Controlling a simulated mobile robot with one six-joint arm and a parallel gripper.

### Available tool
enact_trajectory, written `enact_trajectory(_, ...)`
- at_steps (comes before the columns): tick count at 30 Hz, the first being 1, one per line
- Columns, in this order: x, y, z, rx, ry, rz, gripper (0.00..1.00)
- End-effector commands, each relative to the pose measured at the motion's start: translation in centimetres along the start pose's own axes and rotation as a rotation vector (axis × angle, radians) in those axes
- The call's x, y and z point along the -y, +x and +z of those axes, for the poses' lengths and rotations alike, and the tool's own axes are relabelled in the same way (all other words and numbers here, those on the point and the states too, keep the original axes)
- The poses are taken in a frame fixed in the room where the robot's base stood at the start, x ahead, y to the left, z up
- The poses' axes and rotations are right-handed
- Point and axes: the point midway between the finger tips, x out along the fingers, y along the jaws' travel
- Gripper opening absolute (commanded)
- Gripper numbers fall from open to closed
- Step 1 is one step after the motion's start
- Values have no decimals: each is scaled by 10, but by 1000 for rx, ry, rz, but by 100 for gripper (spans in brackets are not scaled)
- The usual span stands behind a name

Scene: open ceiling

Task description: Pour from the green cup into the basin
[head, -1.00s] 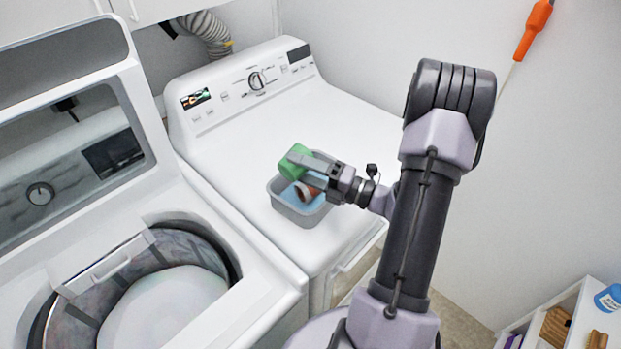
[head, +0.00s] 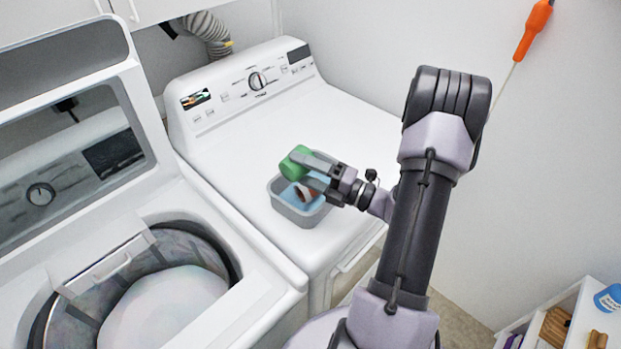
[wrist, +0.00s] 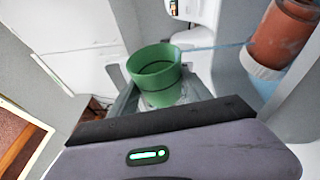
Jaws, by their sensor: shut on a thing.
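The green cup (head: 294,163) is held tilted on its side over the basin, towards its back rim. My gripper (head: 312,170) is shut on it from the right. In the wrist view, the green cup (wrist: 158,78) sits between my gripper's fingers (wrist: 160,98), and its round mouth shows. The grey basin (head: 296,217) stands on the white top of the right-hand machine, with blue in it that looks like water.
A reddish-brown thing with a white end (head: 304,193) shows in the basin. To the left is an open top-loading washer (head: 150,270). The white machine top (head: 245,140) around the basin is clear. A shelf with a blue bottle (head: 609,298) stands at the lower right.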

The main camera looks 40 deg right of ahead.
Motion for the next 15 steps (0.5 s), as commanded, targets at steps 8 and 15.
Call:
enact_trajectory(8,2,0,1,5,27,9,14)
enact_trajectory(15,4,-1,1,9,53,16,14)
